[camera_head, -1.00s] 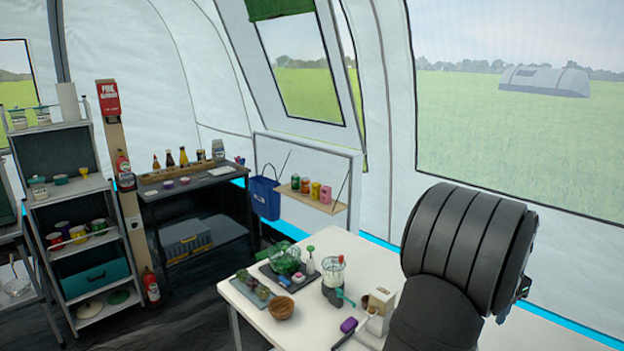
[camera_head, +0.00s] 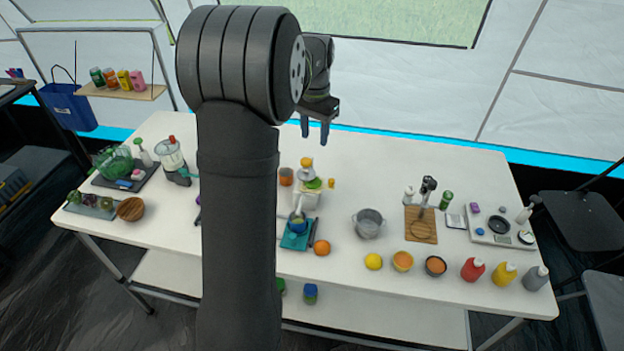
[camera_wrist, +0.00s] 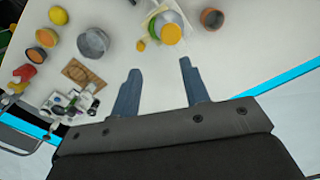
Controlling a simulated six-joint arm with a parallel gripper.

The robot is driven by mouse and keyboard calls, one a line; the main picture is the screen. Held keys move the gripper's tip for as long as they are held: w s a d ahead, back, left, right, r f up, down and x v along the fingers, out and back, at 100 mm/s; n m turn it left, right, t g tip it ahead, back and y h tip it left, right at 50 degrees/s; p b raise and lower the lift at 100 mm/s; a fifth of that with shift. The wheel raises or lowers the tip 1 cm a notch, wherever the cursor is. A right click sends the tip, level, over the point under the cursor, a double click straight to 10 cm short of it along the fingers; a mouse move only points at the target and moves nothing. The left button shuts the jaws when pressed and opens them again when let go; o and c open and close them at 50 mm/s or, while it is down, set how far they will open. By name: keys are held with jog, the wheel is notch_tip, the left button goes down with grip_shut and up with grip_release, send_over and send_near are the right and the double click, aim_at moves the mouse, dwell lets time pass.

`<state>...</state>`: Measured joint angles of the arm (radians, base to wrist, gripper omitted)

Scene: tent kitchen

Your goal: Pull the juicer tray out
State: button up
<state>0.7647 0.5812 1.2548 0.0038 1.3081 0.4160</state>
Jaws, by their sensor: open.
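The juicer (camera_head: 305,191) stands on the white table just right of my arm, a white body with an orange and green top. A teal tray (camera_head: 296,237) lies at its front foot with a blue cup (camera_head: 298,224) on it. An orange fruit (camera_head: 321,247) sits beside the tray. My gripper (camera_head: 314,133) is open and empty, raised above the table's back edge behind the juicer. In the wrist view my gripper (camera_wrist: 158,80) points at the table, with the juicer (camera_wrist: 170,30) ahead of its fingers. The tray is not clearly visible there.
A terracotta cup (camera_head: 286,176) stands left of the juicer. A grey pot (camera_head: 369,223) and a wooden board (camera_head: 421,225) stand to the right. A lemon (camera_head: 373,261), bowls and bottles line the front right edge. A blender (camera_head: 172,159) is further left.

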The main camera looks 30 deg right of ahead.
aim_at(331, 180)
jog(key=shift+c, duration=0.3)
jog(key=s+d+r+m, duration=0.3)
jog(key=s+m, duration=0.1)
jog(key=f, duration=1.7)
jog(key=shift+w+d+f, duration=0.15)
jog(key=shift+d+f, duration=0.05)
jog(key=shift+c, duration=0.2)
